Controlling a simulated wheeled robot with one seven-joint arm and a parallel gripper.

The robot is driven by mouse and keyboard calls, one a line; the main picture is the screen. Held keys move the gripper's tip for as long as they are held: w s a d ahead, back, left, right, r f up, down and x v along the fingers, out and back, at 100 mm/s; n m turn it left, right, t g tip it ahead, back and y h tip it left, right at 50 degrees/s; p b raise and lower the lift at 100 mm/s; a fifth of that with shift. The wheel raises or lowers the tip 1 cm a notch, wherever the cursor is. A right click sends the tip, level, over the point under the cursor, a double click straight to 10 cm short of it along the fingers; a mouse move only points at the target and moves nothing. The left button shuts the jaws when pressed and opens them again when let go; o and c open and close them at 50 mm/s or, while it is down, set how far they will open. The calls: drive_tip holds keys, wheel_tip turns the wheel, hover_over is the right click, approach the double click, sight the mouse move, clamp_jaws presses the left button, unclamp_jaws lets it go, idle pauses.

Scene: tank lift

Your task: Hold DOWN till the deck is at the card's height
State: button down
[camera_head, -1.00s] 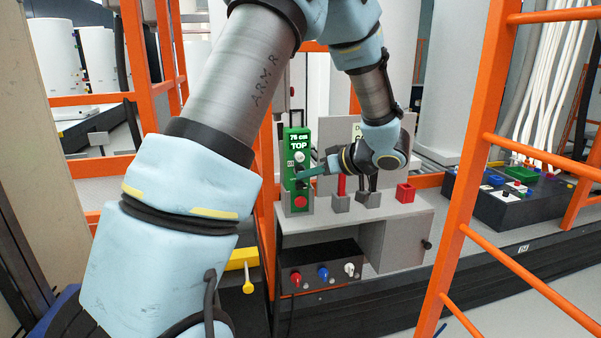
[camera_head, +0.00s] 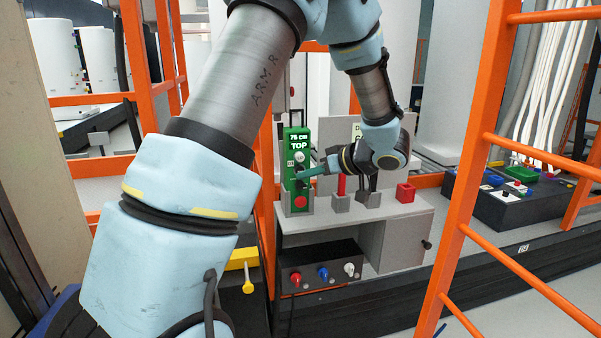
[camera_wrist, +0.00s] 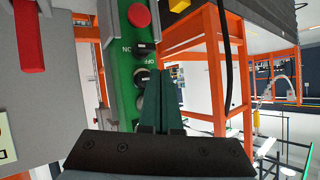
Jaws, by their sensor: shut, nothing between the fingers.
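The green control box (camera_head: 290,198) stands upright on the grey cabinet, with a display reading 75 cm TOP. It has a red round button (camera_head: 300,202) near its bottom and a pale button (camera_head: 299,157) under the display. My gripper (camera_head: 298,177) is shut and empty, with its tips at the box's middle controls. In the wrist view my gripper (camera_wrist: 160,74) overlaps a dark round button; I cannot tell whether it presses. ON and OFF lettering shows on the box there. A pale card (camera_head: 356,131) stands behind my wrist, mostly hidden. The deck cannot be made out.
A dark panel with several knobs (camera_head: 323,272) sits below. Orange frames (camera_head: 462,190) rise on both sides. A black console (camera_head: 520,205) stands at the right.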

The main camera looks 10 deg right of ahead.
drive_tip(key=shift+w+r, duration=0.1)
drive_tip(key=shift+w, duration=0.05)
drive_tip(key=shift+w+p, duration=0.3)
drive_tip(key=shift+p, duration=0.35)
drive_tip(key=shift+w+a+p, duration=0.15)
drive_tip(key=shift+w+p, duration=0.25)
drive_tip(key=shift+w, duration=0.1)
idle(1.6)
idle(2.5)
drive_tip(key=shift+s+p, duration=0.45)
drive_tip(key=shift+s, duration=0.5)
drive_tip(key=shift+s, duration=0.1)
drive_tip(key=shift+s+d+p, duration=0.25)
drive_tip(key=shift+s+p, duration=0.15)
drive_tip(key=shift+s, duration=0.8)
drive_tip(key=shift+s+d+p, duration=0.2)
drive_tip(key=shift+s+p, duration=0.2)
drive_tip(key=shift+s, duration=0.75)
